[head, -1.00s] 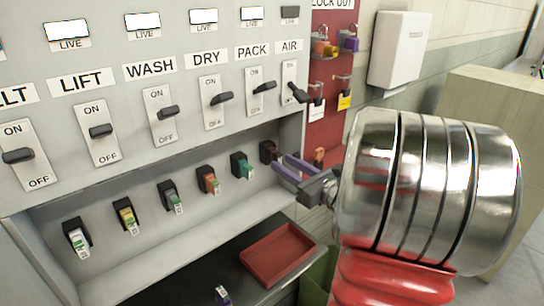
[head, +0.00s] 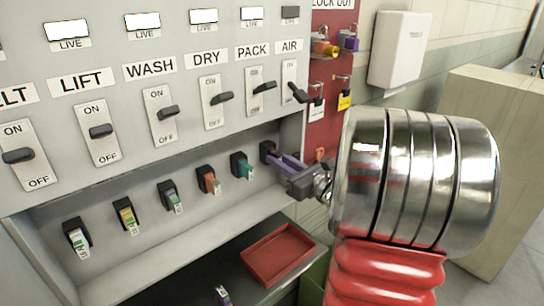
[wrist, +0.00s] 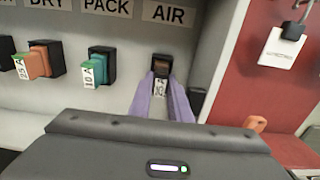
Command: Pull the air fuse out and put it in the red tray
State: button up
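The air fuse (wrist: 161,66) is a brown fuse with a white tag, seated in its black holder under the AIR label in the wrist view. In the head view its holder (head: 267,150) shows just beyond my fingertips. My gripper (wrist: 161,88) has purple fingers, one on each side of the fuse's tag, pointing at the holder. The fingers look apart; contact with the fuse does not show. The empty red tray (head: 279,253) lies on the dark lower shelf, below and in front of the fuse row.
The teal fuse (wrist: 100,66) and orange fuse (wrist: 42,60) sit left of the air fuse. The AIR switch lever (head: 298,93) points down and its lamp (head: 290,13) is dark. A red lockout board (wrist: 262,80) is to the right.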

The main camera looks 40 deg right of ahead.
grip_shut()
jog(key=shift+s, duration=0.35)
jog(key=shift+s, duration=0.7)
jog(key=shift+s, duration=0.35)
jog(key=shift+s, duration=0.35)
jog(key=shift+s, duration=0.35)
jog(key=shift+s+d, duration=0.1)
jog(key=shift+s, duration=0.6)
jog(key=shift+s, duration=0.3)
